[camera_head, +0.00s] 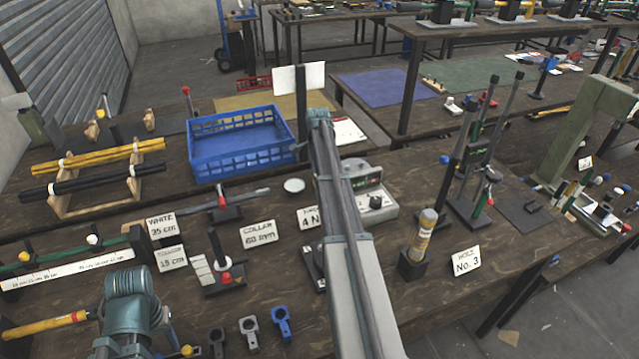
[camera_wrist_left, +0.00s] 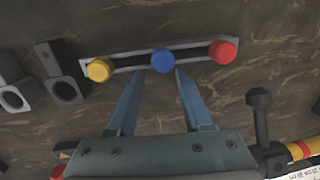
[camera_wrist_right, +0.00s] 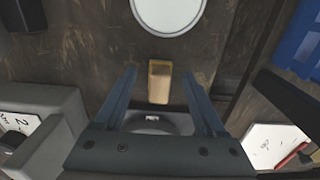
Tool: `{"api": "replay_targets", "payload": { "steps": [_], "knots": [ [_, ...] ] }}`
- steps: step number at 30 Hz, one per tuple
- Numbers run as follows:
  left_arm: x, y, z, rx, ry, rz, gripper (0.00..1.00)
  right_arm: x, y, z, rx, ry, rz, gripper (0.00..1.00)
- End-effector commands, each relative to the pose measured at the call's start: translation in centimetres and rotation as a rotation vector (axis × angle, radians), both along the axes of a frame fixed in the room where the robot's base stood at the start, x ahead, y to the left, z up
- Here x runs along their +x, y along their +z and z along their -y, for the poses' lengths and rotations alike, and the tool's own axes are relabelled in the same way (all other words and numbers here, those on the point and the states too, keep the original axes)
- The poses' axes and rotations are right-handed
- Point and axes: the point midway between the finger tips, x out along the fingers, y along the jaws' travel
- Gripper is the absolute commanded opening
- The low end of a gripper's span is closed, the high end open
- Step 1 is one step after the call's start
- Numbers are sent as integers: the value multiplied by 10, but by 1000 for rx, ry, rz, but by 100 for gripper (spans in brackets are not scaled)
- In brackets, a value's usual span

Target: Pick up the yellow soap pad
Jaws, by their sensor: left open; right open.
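A small ochre-yellow block (camera_wrist_right: 159,82), which looks like the soap pad, lies on the dark wooden table in the right wrist view. My right gripper (camera_wrist_right: 159,78) is open above it, with the block between the fingers in the picture and not held. My arm hides the block in the head view. My left gripper (camera_wrist_left: 155,78) is open and empty over a light strip with round yellow, blue and red knobs, its tips by the blue knob (camera_wrist_left: 162,60). It shows from above in the head view (camera_head: 130,300), its fingers hidden.
A white disc (camera_wrist_right: 168,8) lies near the block. A grey device with a dial (camera_head: 372,195) and a blue crate (camera_head: 240,148) stand close to my right gripper. A hammer (camera_wrist_left: 300,150) and grey clamps (camera_wrist_left: 58,75) lie near my left gripper.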

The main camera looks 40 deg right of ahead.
Motion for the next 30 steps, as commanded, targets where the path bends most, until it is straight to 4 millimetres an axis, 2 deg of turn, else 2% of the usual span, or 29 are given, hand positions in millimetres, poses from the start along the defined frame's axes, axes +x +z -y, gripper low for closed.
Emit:
{"api": "replay_targets", "payload": {
  "steps": [2,12,14,24,30],
  "knots": [
    [0,1,0,0,0,0,50,0,1,0,0,0,0,71],
    [0,1,0,0,0,0,50,0,1,0,0,0,0,10],
    [0,1,0,0,0,0,50,0,1,0,0,0,0,0],
    [0,1,0,0,0,0,50,0,1,0,0,0,0,0],
    [0,11,0,0,0,0,50,0,11,0,0,0,0,0]
  ]
}}
